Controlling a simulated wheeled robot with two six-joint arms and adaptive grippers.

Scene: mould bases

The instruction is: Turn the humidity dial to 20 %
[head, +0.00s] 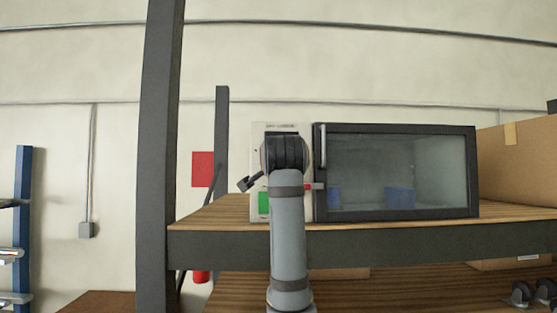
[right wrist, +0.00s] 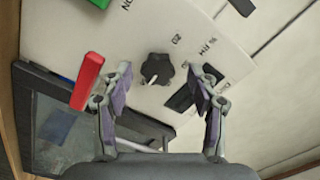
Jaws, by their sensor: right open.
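In the right wrist view a black lobed dial (right wrist: 157,69) sits on a white control panel (right wrist: 135,40). Printed marks beside it include "20" and "% RH". A small pale mark shows at the dial's lower edge, but I cannot tell its reading surely. My right gripper (right wrist: 164,80) is open, with its two fingers on either side of the dial in the picture; I see no contact. In the head view my right arm stands before the panel (head: 257,150) and hides the dial and most of the gripper. My left gripper is not in view.
A red lever (right wrist: 87,80) stands out close beside one finger. The glass-doored chamber (head: 395,216) adjoins the panel, with blue items (head: 400,197) inside. A green patch (head: 264,204) is low on the panel. A dark shelf post (head: 158,150) rises left; a cardboard box (head: 515,150) is right.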

